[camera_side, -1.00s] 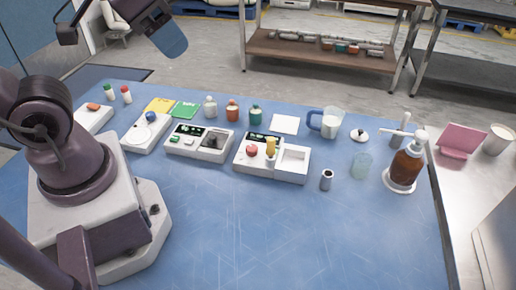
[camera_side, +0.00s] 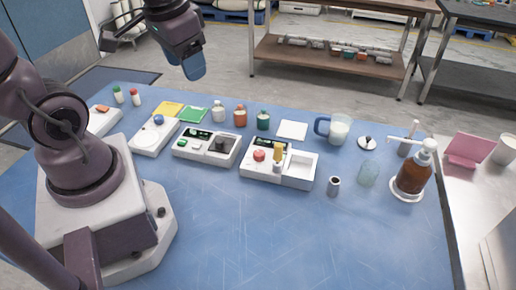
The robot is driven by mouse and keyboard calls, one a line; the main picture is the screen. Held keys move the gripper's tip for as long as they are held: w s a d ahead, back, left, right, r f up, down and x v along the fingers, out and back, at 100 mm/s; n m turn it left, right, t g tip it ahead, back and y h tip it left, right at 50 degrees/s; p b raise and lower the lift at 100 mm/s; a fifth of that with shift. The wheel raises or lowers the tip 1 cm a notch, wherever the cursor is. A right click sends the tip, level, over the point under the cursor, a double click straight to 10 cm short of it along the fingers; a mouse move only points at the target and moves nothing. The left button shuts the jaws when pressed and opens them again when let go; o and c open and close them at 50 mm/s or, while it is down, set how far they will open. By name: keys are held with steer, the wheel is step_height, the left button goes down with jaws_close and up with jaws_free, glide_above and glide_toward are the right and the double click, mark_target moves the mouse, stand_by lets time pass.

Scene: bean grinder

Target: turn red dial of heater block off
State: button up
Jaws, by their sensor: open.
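A white block with a red dial (camera_side: 260,155) stands at the middle of the blue table; I take it as the heater block (camera_side: 250,174). It has a small dark display, a yellow-topped piece (camera_side: 278,152) beside the dial and a square recess on its right. The dial's setting is too small to read. My gripper (camera_side: 194,70) is raised above the far side of the table, up and left of the block and well apart from it. It is open, with nothing visible in it; its fingers are small and dark here.
Left of the block stand a white device with a dark recess (camera_side: 221,146) and one with a blue knob (camera_side: 159,120). Small bottles (camera_side: 240,117) stand behind. A metal cylinder (camera_side: 334,187), glass (camera_side: 368,173), blue-handled jug (camera_side: 339,130) and brown pump bottle (camera_side: 412,175) are right. The front table is clear.

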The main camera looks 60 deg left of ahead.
steer(key=w+a+f+m+g+h, duration=0.2)
steer(key=w+a+f, duration=0.1)
steer(key=f, duration=0.5)
steer(key=m+t+h, duration=0.3)
steer(key=m, duration=0.8)
glide_toward(259, 153)
steer(key=shift+g, duration=0.3)
steer(key=x, duration=0.9)
steer(key=shift+w+r, duration=0.1)
steer(key=shift+w, duration=0.2)
steer(key=c, duration=0.9)
